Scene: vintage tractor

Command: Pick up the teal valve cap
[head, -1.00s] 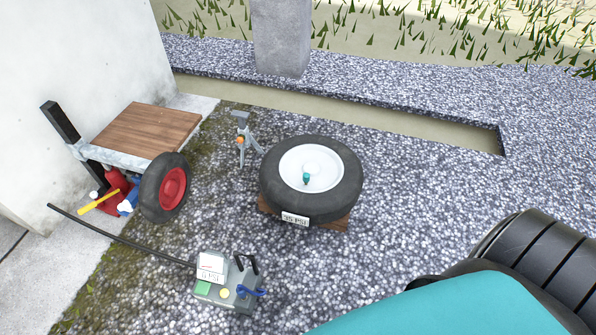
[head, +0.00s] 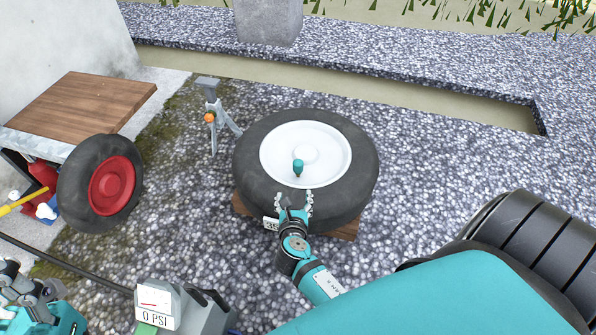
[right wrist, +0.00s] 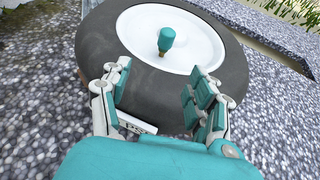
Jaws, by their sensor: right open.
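The teal valve cap (head: 298,167) sits upright on the valve stem on the white wheel disc (head: 325,140) of the lying tire (head: 260,160). It also shows in the right wrist view (right wrist: 166,39), with a bit of brass stem below it. My right gripper (head: 295,196) is open and empty at the near edge of the tire, short of the cap. In the right wrist view its fingers (right wrist: 157,95) are spread wide, with the cap beyond them. My left gripper (head: 40,290) is at the lower left corner, partly cut off, and its jaws are unclear.
The tire rests on wooden blocks (head: 343,230), with a pressure label at its front. A grey stand (head: 212,110) is behind left. A cart with a wooden top (head: 80,108) and red wheel (head: 112,185) stands left. A pump box reading 0 PSI (head: 155,305) is in front.

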